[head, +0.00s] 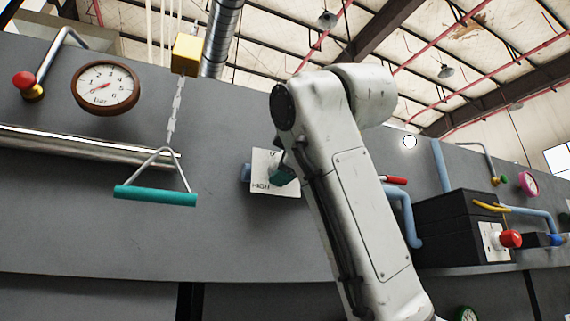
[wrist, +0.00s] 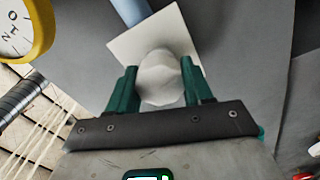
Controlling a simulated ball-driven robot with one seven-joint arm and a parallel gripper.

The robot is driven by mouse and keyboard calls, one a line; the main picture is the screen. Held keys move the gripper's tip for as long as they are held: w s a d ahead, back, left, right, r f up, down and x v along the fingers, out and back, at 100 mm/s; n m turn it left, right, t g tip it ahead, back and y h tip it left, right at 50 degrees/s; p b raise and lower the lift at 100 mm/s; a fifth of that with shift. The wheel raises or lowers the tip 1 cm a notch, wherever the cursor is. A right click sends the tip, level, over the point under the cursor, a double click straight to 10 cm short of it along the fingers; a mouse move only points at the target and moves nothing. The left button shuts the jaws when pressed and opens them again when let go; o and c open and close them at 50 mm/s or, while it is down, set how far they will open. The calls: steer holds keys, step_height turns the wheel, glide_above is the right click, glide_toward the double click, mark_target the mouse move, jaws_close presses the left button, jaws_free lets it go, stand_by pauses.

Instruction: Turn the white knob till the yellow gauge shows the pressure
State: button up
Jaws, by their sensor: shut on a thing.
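The white knob (wrist: 160,78) sits on a square white plate (wrist: 133,43) in the wrist view. My gripper (wrist: 160,70) has its two teal fingers shut on the knob, one on each side. In the head view my gripper (head: 282,175) is in front of the plate (head: 262,168), which bears the word HIGH; the knob is hidden there. The yellow gauge (wrist: 22,28) is cut off at the top left of the wrist view. A few marks show on its face, but I cannot make out a needle. I cannot see this gauge in the head view.
A brown-rimmed gauge (head: 105,87) and a teal pull handle (head: 155,195) on a chain are left of my arm. A yellow block (head: 186,54) is on that chain. Right of my arm are a black box (head: 455,225) with a red knob (head: 511,239) and a pink gauge (head: 528,183).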

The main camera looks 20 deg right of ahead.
steer(key=m, duration=0.4)
steer(key=shift+f+m, duration=0.15)
steer(key=shift+m, duration=0.25)
stand_by(0.4)
steer(key=o, duration=1)
steer(key=shift+o, duration=0.2)
steer(key=s+b, duration=0.4)
steer(key=s, duration=0.6)
steer(key=shift+s, duration=0.4)
